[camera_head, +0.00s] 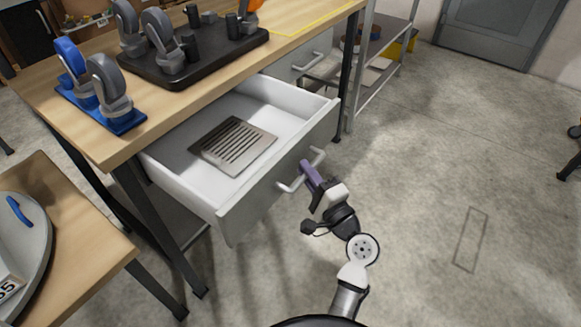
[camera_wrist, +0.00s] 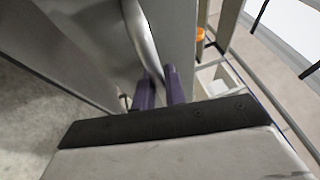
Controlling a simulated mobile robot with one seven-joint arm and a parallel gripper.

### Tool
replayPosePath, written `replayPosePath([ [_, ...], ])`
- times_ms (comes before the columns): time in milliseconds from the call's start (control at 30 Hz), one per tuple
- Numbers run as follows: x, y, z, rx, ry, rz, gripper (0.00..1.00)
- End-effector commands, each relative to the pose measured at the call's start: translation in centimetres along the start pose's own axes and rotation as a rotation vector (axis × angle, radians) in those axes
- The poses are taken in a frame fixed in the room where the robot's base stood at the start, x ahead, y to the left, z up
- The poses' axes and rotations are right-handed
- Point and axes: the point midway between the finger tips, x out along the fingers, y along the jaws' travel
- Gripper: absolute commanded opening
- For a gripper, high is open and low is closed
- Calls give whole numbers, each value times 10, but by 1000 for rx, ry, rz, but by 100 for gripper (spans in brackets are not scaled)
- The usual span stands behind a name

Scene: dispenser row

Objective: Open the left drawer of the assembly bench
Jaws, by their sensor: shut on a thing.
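The left drawer (camera_head: 274,190) of the assembly bench (camera_head: 122,150) is pulled well out, and its white inside shows. A grey slotted metal plate (camera_head: 236,146) lies in it. The drawer's handle (camera_head: 292,184) is a light bar on the front panel. My gripper (camera_head: 308,172) is at the handle in front of the drawer. In the wrist view its two purple fingers (camera_wrist: 160,88) are shut on the handle bar (camera_wrist: 142,40), one on each side. The fingertips' contact is partly hidden.
A second drawer (camera_head: 296,60) to the right is shut. Caster wheels (camera_head: 165,38) on a black tray and a blue base (camera_head: 125,118) stand on the bench top. A grey shelf rack (camera_head: 362,80) stands beyond the bench, a wooden table (camera_head: 75,235) at left.

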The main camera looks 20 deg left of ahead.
Motion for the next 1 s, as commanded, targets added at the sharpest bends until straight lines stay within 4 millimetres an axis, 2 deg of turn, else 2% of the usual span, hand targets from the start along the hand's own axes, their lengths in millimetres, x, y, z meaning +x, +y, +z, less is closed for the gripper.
replayPosePath([
  [100, -16, -2, -7, -2, 3, 0, 0],
  [300, -28, -6, -12, -1, 2, 0, 0],
  [733, -31, -7, -13, 0, 2, -1, 0],
  [767, -31, -7, -13, 0, 2, -1, 15],
  [900, -31, -7, -13, 0, 1, 0, 34],
  [1000, -31, -7, -13, 0, 1, 0, 34],
])
